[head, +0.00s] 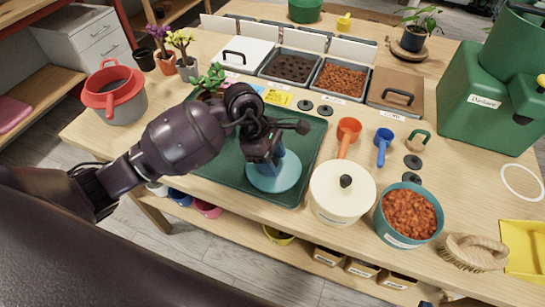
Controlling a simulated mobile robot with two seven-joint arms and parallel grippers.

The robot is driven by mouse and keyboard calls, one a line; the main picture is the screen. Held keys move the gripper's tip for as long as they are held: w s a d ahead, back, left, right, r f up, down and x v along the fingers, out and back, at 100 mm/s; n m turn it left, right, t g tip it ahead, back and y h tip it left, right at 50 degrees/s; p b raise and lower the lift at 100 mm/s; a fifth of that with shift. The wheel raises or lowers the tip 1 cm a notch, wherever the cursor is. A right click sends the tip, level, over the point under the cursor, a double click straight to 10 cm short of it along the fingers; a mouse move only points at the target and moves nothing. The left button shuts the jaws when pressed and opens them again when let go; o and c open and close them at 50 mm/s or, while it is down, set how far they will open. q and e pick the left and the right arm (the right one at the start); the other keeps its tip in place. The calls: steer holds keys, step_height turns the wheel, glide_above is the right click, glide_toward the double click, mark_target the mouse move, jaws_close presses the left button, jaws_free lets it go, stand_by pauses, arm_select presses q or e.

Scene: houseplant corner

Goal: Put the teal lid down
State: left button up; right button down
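The teal lid (287,179) is a flat round disc at the front right part of the dark green tray (315,150). My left gripper (268,168) points down at the middle of the lid, with its fingers closed at the lid's centre. The fingers hide the lid's knob. I cannot tell whether the lid touches the tray or hangs just above it. The teal pot (388,232) stands open to the right, full of reddish-brown pebbles. My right gripper is out of view.
A cream pot with its lid on (342,200) stands between the teal lid and the teal pot. An orange scoop (347,135) and a blue scoop (383,147) lie behind it. A small plant (212,80) is at the tray's back left. A brush (470,253) lies front right.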

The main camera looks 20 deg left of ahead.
arm_select(q)
steer(key=p+v, duration=0.1)
steer(key=v, duration=1.1)
steer(key=shift+r, duration=0.2)
